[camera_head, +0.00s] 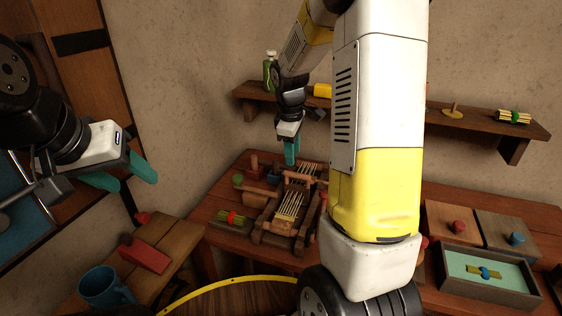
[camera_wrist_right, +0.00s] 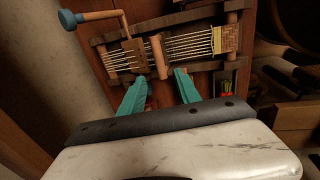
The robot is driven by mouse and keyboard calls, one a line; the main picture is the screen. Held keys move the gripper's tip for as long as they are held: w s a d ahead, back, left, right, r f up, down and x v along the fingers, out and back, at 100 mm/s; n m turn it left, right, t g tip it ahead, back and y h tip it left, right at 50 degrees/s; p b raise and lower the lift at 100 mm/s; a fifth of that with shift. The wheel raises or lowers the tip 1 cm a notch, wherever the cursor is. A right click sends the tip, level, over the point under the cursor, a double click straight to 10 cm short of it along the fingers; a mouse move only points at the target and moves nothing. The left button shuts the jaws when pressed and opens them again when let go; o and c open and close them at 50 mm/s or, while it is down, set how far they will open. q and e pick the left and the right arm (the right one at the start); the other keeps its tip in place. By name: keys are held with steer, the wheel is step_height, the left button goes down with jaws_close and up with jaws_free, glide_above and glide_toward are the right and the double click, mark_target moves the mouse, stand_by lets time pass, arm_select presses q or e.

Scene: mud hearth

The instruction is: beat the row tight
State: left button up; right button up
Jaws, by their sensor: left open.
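A small wooden loom (camera_head: 278,226) stands on the table with pale warp strings stretched over its frame. In the right wrist view it shows its strings (camera_wrist_right: 190,46), a yellow woven band (camera_wrist_right: 217,39) at the right, an upright slotted wooden plate (camera_wrist_right: 135,54) and a wooden bar (camera_wrist_right: 158,56) across the strings. My right gripper (camera_head: 291,158) hangs above the back of the loom; its teal fingers (camera_wrist_right: 158,82) are apart, with the wooden bar just beyond the gap, and nothing shows held. My left gripper (camera_head: 140,178) is open and empty at the left, away from the loom.
A crank with a blue knob (camera_wrist_right: 68,19) sticks out from the loom. A red-and-green tied bundle (camera_head: 230,217) lies left of the loom. A side bench holds a blue mug (camera_head: 103,287) and a red block (camera_head: 145,255). A wall shelf (camera_head: 455,119) runs behind. My right arm hides the table's middle.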

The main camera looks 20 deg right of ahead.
mark_target(294, 173)
steer(key=f, duration=0.2)
steer(key=w+f, duration=0.1)
steer(key=f, duration=0.4)
steer(key=shift+w+d+f, duration=0.15)
steer(key=shift+d+f, duration=0.15)
steer(key=shift+d, duration=0.1)
steer(key=shift+c, duration=0.4)
jaws_close()
stand_by(0.6)
